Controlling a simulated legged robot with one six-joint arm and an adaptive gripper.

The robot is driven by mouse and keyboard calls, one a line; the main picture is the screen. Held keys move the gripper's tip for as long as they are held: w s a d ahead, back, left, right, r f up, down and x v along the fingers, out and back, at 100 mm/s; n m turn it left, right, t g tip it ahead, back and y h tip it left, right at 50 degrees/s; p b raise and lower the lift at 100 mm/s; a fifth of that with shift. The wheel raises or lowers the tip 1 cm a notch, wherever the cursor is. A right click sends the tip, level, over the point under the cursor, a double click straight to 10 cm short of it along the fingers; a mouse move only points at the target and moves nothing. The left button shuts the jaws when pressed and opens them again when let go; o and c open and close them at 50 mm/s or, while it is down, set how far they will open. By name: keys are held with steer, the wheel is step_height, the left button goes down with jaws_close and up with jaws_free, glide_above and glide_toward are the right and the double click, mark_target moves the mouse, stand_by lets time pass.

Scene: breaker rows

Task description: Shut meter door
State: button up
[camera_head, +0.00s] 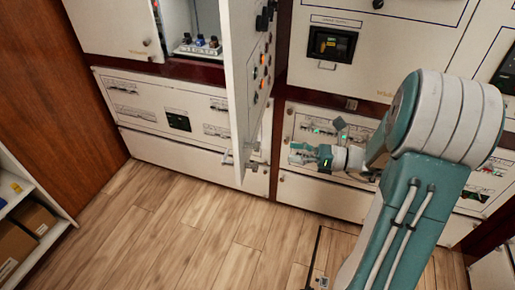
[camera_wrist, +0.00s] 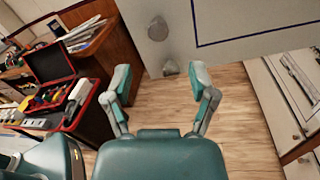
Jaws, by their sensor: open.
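The meter door is the tall white door (camera_head: 240,90) standing open, swung out from the upper left cabinet in the head view. Its face with orange and black controls is turned to the right. My gripper (camera_head: 308,148) is just right of the door's lower part, apart from it, with its fingers spread and nothing between them. In the wrist view, a white panel with a blue line, apparently this door (camera_wrist: 245,22), fills the top. A grey knob (camera_wrist: 158,28) sits near its lower left corner, beyond my open gripper (camera_wrist: 160,74).
The open upper cabinet (camera_head: 178,20) holds small coloured parts. Lower white cabinets (camera_head: 165,105) line the wall. A shelf with boxes (camera_head: 25,215) stands at left. In the wrist view, a red toolbox (camera_wrist: 58,95) sits on a bench at left. The wooden floor (camera_head: 180,220) is clear.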

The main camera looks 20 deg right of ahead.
mark_target(257, 147)
steer(key=x, duration=0.9)
steer(key=shift+w+a, duration=0.1)
steer(key=shift+a, duration=0.2)
jaws_close()
